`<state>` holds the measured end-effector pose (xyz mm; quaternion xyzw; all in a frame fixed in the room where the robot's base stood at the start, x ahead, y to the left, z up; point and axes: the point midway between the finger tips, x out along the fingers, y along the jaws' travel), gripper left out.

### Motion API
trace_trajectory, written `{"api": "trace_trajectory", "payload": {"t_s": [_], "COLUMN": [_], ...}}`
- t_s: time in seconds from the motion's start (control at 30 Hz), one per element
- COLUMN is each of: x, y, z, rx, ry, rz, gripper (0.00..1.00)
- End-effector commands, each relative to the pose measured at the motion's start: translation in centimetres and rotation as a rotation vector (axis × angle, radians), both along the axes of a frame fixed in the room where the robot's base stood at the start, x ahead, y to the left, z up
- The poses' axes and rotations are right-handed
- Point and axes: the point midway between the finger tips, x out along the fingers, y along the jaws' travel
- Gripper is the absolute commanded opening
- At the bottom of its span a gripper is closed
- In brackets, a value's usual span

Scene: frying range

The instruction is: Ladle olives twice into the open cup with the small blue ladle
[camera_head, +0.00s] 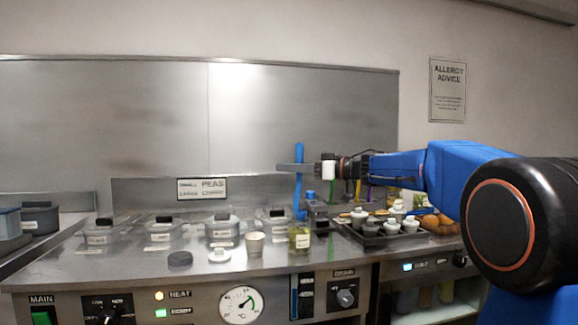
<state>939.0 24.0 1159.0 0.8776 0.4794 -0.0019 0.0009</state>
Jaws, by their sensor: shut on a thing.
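The small blue ladle (299,155) stands upright. My gripper (290,168), reaching in from the right, is shut on its handle near the top. The ladle's lower end is at the mouth of a glass jar (299,240) with green contents, which look like olives; I cannot tell whether the bowl is inside or just above. A pale open cup (254,244) stands on the steel counter, left of the jar and apart from it. Its inside is too small to make out.
A dark lid (180,259) and a white lid (219,255) lie left of the cup. Several clear lidded tubs (223,230) stand behind. Right of the jar is a dark tray (372,238) with small white-topped pots.

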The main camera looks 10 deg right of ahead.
Motion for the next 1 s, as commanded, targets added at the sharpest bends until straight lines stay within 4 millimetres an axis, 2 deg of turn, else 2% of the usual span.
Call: {"api": "trace_trajectory", "payload": {"t_s": [0.27,1.0], "x": [0.0,0.0], "y": [0.0,0.0], "z": [-0.5,-5.9], "rx": [0.0,0.001], "ry": [0.0,0.002], "rz": [0.0,0.0], "gripper": [0.0,0.0]}}
